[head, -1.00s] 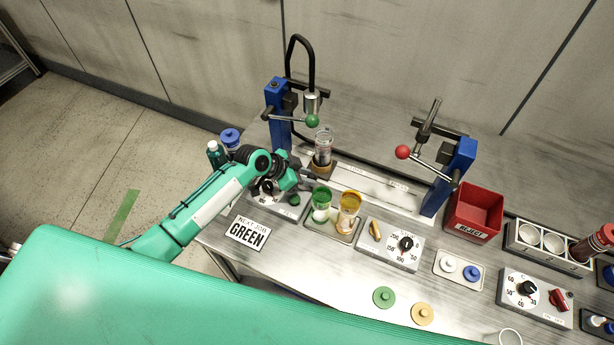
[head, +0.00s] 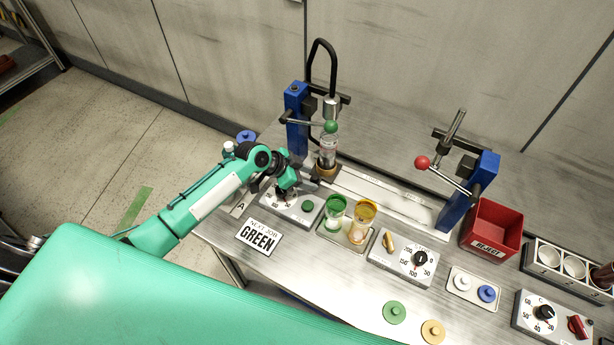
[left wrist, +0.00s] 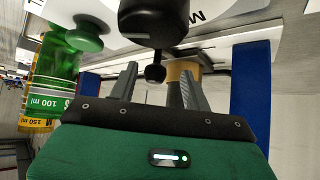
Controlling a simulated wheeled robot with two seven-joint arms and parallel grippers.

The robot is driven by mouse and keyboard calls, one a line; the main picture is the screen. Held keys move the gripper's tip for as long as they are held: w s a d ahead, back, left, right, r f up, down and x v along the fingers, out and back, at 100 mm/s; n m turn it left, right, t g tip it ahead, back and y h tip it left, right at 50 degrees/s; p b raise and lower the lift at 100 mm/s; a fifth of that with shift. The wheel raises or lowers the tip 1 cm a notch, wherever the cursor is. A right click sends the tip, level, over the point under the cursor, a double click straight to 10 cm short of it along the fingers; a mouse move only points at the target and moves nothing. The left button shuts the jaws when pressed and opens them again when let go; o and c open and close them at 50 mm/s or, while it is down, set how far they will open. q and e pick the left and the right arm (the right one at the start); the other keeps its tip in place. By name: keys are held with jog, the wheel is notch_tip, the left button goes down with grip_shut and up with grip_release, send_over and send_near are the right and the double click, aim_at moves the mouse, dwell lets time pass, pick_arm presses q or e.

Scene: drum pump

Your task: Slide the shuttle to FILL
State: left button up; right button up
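The shuttle's brown round holder (head: 326,171) carries a clear bottle (head: 329,148) upright under the left blue post's nozzle, at the left end of the pale track (head: 385,197). My left gripper (head: 291,190) is over the grey dial box (head: 305,211), just left of and in front of the holder. In the left wrist view, its fingers (left wrist: 157,90) are apart with nothing gripped. A black knob (left wrist: 155,22) is in front of them, and a tan round part, probably the holder (left wrist: 180,70), shows partly hidden behind one finger. My right gripper is out of view.
A red-balled lever (head: 422,162) and blue post (head: 466,190) stand at the track's right end, beside a red REJECT bin (head: 492,228). A NEXT JOB GREEN card (head: 259,237) lies at front left.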

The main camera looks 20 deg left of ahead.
pick_arm(q)
jog(key=shift+s+r, duration=0.1)
jog(key=shift+s+a+r, duration=0.15)
jog(key=shift+a+r, duration=0.1)
jog(key=b+v, duration=0.4)
jog(key=v, duration=0.9)
